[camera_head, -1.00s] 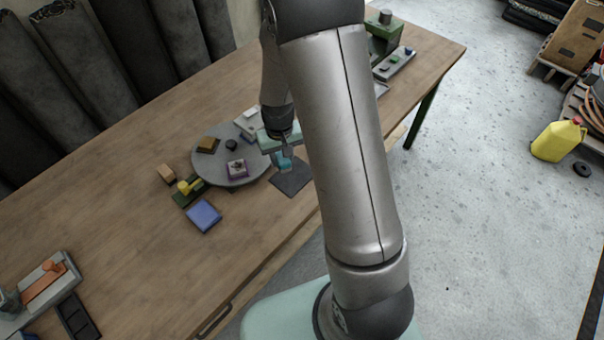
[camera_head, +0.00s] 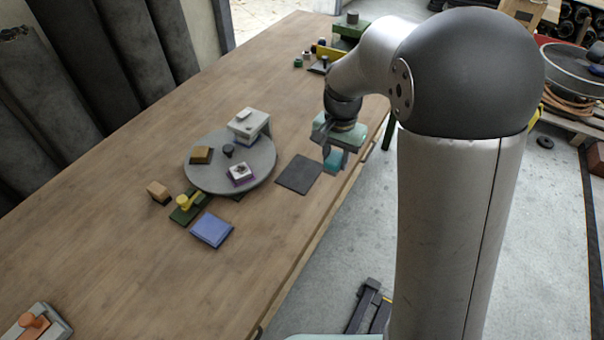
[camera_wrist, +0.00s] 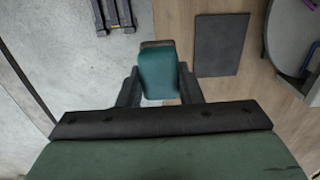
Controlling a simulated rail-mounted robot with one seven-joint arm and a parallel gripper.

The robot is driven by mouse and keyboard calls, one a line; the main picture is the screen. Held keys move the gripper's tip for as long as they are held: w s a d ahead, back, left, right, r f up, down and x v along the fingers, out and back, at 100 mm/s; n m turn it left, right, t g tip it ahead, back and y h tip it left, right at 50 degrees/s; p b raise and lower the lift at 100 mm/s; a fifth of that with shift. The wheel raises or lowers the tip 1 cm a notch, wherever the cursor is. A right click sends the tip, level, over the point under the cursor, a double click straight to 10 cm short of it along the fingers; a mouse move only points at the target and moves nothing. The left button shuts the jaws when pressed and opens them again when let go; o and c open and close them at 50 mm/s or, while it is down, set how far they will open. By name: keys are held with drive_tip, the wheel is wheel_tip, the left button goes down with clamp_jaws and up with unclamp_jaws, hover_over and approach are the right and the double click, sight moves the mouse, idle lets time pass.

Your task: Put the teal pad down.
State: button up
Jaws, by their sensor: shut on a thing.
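The teal pad (camera_head: 335,161) is held in my gripper (camera_head: 334,152), near the table's right edge in the head view. In the wrist view the teal pad (camera_wrist: 158,75) stands between the two dark fingers of my gripper (camera_wrist: 158,88), which are shut on it. Grey floor shows to its left and the table edge passes behind it. A flat dark grey square (camera_head: 299,174) lies on the table to the left of my gripper. It also shows in the wrist view (camera_wrist: 219,44), right of the pad and apart from it.
A round grey turntable (camera_head: 262,176) carries a white block (camera_head: 248,121), a brown block (camera_head: 201,155) and a purple-edged piece (camera_head: 240,175). A blue pad (camera_head: 212,230), a yellow-knobbed green piece (camera_head: 187,207) and a wooden block (camera_head: 158,191) sit nearby. Bare table (camera_head: 120,240) lies to the front left.

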drive_tip(key=w+a+f+p, duration=0.1)
drive_tip(key=w+a+f, duration=0.2)
drive_tip(key=w+a, duration=0.2)
drive_tip(key=p, duration=0.1)
hover_over(302, 171)
drive_tip(key=f, duration=0.5)
drive_tip(key=shift+s+d+f, duration=0.2)
drive_tip(key=shift+s, duration=0.05)
drive_tip(key=shift+w+a+f, duration=0.25)
drive_tip(key=shift+f, duration=1.65)
drive_tip(key=shift+f, duration=0.15)
drive_tip(key=o, duration=1.1)
drive_tip(key=shift+o, duration=0.2)
